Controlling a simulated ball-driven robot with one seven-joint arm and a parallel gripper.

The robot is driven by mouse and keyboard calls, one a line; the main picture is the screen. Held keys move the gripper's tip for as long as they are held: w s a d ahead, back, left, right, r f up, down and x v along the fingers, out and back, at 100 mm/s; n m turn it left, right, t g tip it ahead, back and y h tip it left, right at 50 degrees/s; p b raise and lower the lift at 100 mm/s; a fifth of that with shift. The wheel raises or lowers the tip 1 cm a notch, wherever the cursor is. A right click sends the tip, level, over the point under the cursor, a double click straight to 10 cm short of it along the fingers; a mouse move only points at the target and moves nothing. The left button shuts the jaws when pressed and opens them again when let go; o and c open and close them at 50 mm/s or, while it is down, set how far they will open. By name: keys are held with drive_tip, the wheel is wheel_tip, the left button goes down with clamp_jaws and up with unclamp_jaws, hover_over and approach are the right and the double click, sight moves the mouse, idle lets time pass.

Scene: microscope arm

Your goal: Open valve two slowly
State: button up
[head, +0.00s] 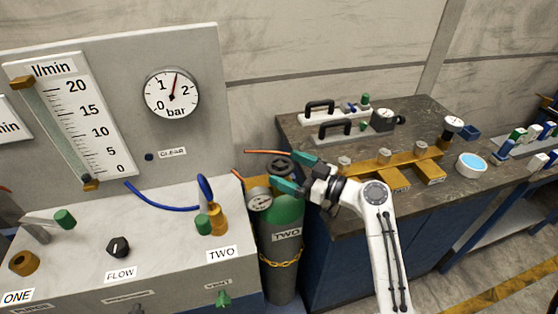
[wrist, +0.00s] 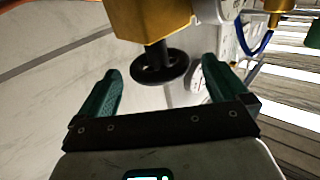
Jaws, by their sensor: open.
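A green-shouldered gas cylinder labelled TWO (head: 287,215) stands between the bench and the counter. A black handwheel (head: 280,167) is at its top; it also shows in the wrist view (wrist: 160,68) below a brass body (wrist: 150,20). My gripper (head: 275,170) is open, with its green fingers on either side of the handwheel. In the wrist view the wheel lies between and slightly beyond the fingertips, with gaps on both sides, so it looks ungripped. A brass fitting with a green-tipped handle (head: 203,225) stands above the TWO label on the panel bench.
A round gauge (head: 259,199) sits beside the cylinder neck. The panel carries a bar dial (head: 171,93) reading just above 1 and a l/min flow tube (head: 60,130). A dark counter (head: 440,200) with a brass manifold (head: 385,165) is at right.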

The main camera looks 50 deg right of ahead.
sight(280, 164)
drive_tip(key=shift+w+a+p, duration=0.15)
drive_tip(key=shift+w, duration=0.65)
drive_tip(key=shift+w+a+p, duration=0.1)
drive_tip(key=shift+w+p, duration=0.05)
drive_tip(key=shift+w, duration=0.65)
drive_tip(key=c, duration=1)
drive_tip(key=shift+o, duration=0.2)
drive_tip(key=shift+f+b, duration=0.1)
drive_tip(key=shift+b, duration=0.2)
